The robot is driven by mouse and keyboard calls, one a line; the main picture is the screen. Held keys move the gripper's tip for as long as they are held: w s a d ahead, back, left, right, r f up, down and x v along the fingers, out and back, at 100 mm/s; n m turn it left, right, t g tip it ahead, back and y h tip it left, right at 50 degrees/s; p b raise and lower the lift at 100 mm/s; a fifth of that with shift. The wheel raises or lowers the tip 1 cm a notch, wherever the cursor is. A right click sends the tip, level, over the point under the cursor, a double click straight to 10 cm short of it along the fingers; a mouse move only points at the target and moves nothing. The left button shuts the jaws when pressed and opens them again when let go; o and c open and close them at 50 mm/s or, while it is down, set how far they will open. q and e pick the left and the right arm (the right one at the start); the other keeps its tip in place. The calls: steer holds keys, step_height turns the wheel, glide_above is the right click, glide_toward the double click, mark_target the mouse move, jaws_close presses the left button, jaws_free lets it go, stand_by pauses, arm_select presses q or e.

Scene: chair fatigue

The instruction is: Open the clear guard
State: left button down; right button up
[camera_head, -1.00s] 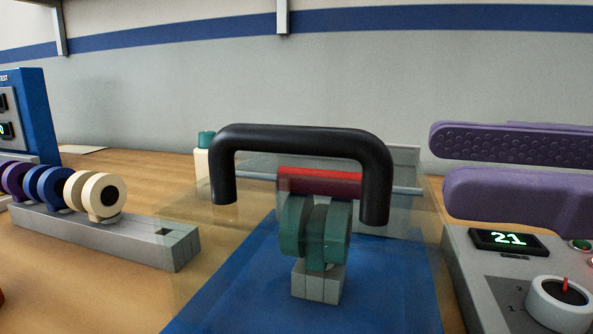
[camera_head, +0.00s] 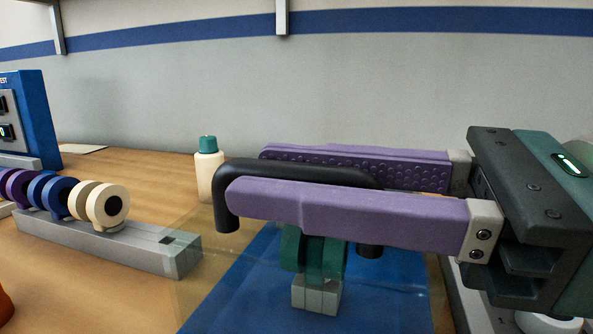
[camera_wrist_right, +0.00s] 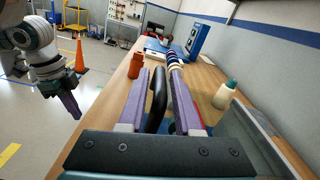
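The clear guard (camera_head: 196,262) stands over the blue base plate (camera_head: 245,285), and its see-through edges are hard to make out. Its black bar handle (camera_head: 250,169) is on top. My right gripper (camera_head: 252,178) reaches in from the right with two long purple fingers apart, one on the near side of the handle and one on the far side. In the right wrist view the handle (camera_wrist_right: 157,98) lies between the open fingers, closer to the left one; firm contact does not show. Below stand green discs (camera_head: 313,256) on a grey block. My left gripper (camera_wrist_right: 70,103) hangs off the table's side.
A grey rack (camera_head: 110,242) with several coloured discs is at left. A cream bottle with a green cap (camera_head: 208,170) stands behind the guard. A blue tester (camera_head: 35,120) is at far left. The control box at right is mostly hidden by my arm.

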jaws_close()
stand_by(1.1)
